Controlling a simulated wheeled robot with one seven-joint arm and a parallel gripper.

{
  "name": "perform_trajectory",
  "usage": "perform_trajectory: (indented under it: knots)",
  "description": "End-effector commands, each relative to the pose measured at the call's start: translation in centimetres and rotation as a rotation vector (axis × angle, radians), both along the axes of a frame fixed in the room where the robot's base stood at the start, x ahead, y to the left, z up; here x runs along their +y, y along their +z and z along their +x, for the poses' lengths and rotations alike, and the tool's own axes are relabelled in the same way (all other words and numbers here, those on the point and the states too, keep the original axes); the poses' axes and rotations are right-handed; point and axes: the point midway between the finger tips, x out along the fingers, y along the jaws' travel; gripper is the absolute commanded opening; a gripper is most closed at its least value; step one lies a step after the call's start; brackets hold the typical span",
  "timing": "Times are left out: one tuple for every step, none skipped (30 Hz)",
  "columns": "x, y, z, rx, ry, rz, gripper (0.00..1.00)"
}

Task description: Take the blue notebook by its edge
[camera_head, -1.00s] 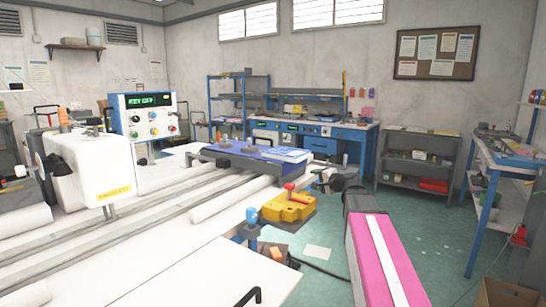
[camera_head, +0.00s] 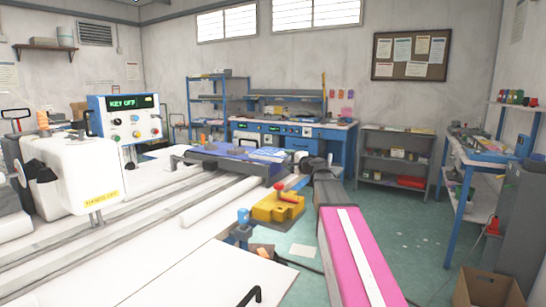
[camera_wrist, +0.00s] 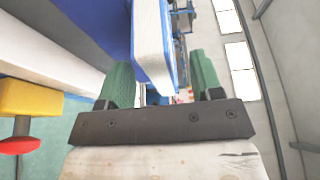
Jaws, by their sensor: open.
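The blue notebook (camera_head: 268,154), with a pale patterned cover, lies at the right end of a dark blue surface on the long white table. In the wrist view its white page edge and blue cover (camera_wrist: 151,45) point toward my gripper (camera_wrist: 161,72). My gripper's two green fingers are apart, one on each side of the notebook's edge in the picture. I cannot tell whether either finger touches it. In the head view my gripper (camera_head: 292,166) is small and partly hidden by my arm, close to the notebook's right side.
A white sewing machine (camera_head: 75,172) and a control box (camera_head: 125,117) stand at left. The floor at right is mostly clear.

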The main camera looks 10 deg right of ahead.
Motion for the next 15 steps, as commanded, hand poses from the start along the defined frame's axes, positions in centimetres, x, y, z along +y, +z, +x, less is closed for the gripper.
perform_trajectory:
  knots:
    - [0.4,-0.1,0.9,0.000,0.001,0.000,0.60]
    - [0.6,-0.2,1.3,0.000,0.002,0.000,0.60]
    - [1.0,-0.2,1.8,0.000,0.002,0.000,0.60]
    - [1.2,-0.2,2.2,0.000,0.001,0.000,0.60]
    - [1.5,-0.2,2.5,0.000,0.001,0.000,0.60]
    - [1.7,-0.2,2.9,0.000,0.001,0.000,0.60]
    - [1.8,-0.2,3.0,0.000,0.001,0.000,0.60]
    - [1.9,-0.2,3.1,0.000,0.001,0.000,0.60]
    - [1.9,-0.2,3.2,0.000,0.000,0.000,0.60]
    - [1.9,-0.2,3.1,0.000,0.000,0.000,0.60]
    - [1.9,-0.2,3.1,0.000,0.000,0.000,0.60]
    - [1.9,-0.2,3.1,0.000,0.000,0.000,0.60]
    - [1.9,-0.2,3.1,0.000,0.000,0.000,0.60]
    - [1.9,-0.2,3.1,0.000,0.000,0.000,0.60]
    - [1.9,-0.2,3.1,0.000,0.000,0.000,0.53]
